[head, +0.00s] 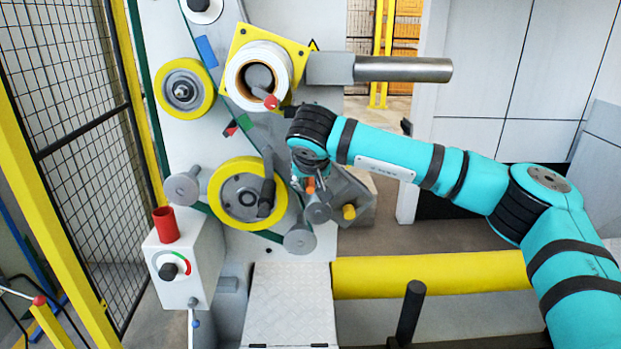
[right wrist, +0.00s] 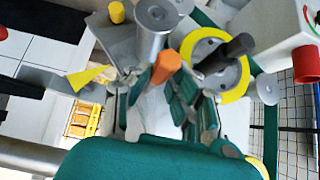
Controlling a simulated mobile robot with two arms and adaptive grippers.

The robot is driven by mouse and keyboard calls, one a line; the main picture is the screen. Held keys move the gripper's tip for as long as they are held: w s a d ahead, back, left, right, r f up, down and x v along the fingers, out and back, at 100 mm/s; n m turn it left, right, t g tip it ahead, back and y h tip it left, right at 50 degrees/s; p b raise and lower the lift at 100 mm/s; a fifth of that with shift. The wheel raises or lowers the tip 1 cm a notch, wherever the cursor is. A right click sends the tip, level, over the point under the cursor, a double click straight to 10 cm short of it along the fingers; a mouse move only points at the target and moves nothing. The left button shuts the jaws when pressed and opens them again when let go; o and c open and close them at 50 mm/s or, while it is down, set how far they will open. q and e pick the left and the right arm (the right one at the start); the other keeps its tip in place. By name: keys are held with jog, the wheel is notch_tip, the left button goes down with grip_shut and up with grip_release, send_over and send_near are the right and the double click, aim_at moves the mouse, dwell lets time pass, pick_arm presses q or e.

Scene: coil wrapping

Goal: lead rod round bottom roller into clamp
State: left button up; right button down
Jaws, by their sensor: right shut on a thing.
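My right gripper (head: 311,186) is in front of the machine, to the right of the lower yellow wheel (head: 223,204). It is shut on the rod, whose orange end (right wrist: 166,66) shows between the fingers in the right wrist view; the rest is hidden. The end also shows in the head view (head: 310,185). A grey roller (head: 317,213) is just below the gripper, and the bottom grey roller (head: 299,239) is lower left. A grey block with a yellow knob (head: 349,212), perhaps the clamp, is to the right. My left gripper is out of view.
A black handle (head: 267,198) sticks out from the lower yellow wheel. A white coil (head: 258,70) and a steel bar (head: 402,69) are above. A control box (head: 187,262) with a red cup (head: 165,224) stands at left. A yellow beam (head: 430,273) runs below.

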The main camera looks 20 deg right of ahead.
jog(key=w+a+f+b, duration=0.1)
jog(key=a+f+b, duration=0.2)
jog(key=f, duration=0.3)
jog(key=shift+a, duration=0.65)
jog(key=shift+w+b, duration=0.1)
jog(key=shift+b, duration=0.2)
notch_tip(320, 180, down, 6)
jog(key=b, duration=0.4)
dwell(0.5)
jog(key=shift+d, duration=0.1)
dwell(0.4)
jog(key=d+f+b, duration=0.1)
jog(key=s+d+f+b, duration=0.1)
jog(key=d+f+b, duration=0.1)
jog(key=shift+d+f, duration=0.1)
jog(key=shift+f, duration=0.05)
dwell(0.5)
dwell(0.4)
